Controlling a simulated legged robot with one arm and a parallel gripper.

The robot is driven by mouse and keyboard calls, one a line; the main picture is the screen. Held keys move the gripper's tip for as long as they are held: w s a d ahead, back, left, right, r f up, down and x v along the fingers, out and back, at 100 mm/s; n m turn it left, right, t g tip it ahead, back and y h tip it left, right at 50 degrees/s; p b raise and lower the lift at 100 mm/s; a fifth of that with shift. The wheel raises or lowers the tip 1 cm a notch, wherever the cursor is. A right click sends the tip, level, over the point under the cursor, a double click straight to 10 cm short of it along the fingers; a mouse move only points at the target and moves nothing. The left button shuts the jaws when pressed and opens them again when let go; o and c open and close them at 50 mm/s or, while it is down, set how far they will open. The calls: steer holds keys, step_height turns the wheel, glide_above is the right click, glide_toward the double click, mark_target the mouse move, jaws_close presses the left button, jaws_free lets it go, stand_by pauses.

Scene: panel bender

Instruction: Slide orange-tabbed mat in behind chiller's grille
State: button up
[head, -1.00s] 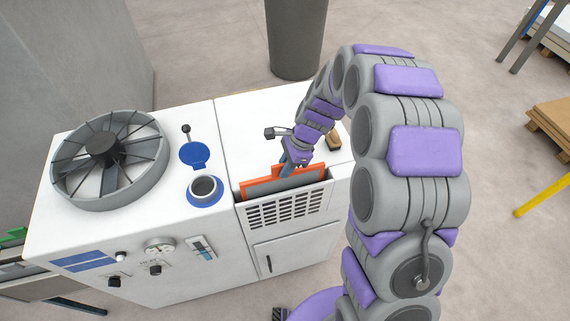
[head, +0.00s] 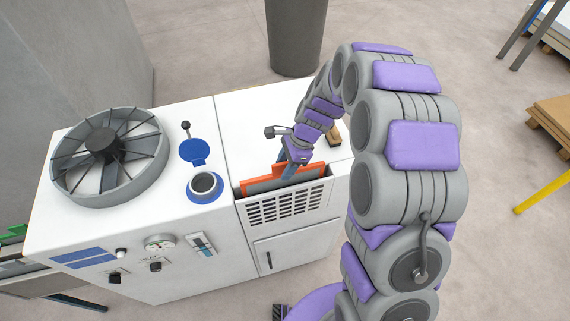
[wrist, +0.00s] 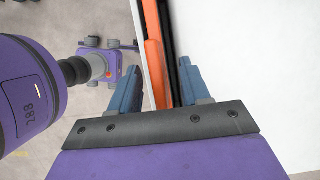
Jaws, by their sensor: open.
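The orange-edged mat (head: 258,187) stands upright in the slot behind the chiller's grille (head: 290,207), its orange top edge showing above the rim. Its lower part is hidden. My gripper (head: 287,166) is at the mat's top edge, with one finger in front of it and one behind. In the wrist view, my gripper (wrist: 158,85) is open, its blue fingers on either side of the orange tab (wrist: 156,72), with gaps visible. The white chiller (head: 225,170) carries the slot at its front.
A round fan (head: 103,145), a blue cap (head: 194,152) and a filler neck (head: 204,185) are on the chiller's top left. A wooden-backed brush-like item (head: 333,138) lies near my wrist. A grey bin (head: 296,38) stands behind.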

steer(key=v, duration=1.7)
steer(key=shift+w+d+r, duration=0.1)
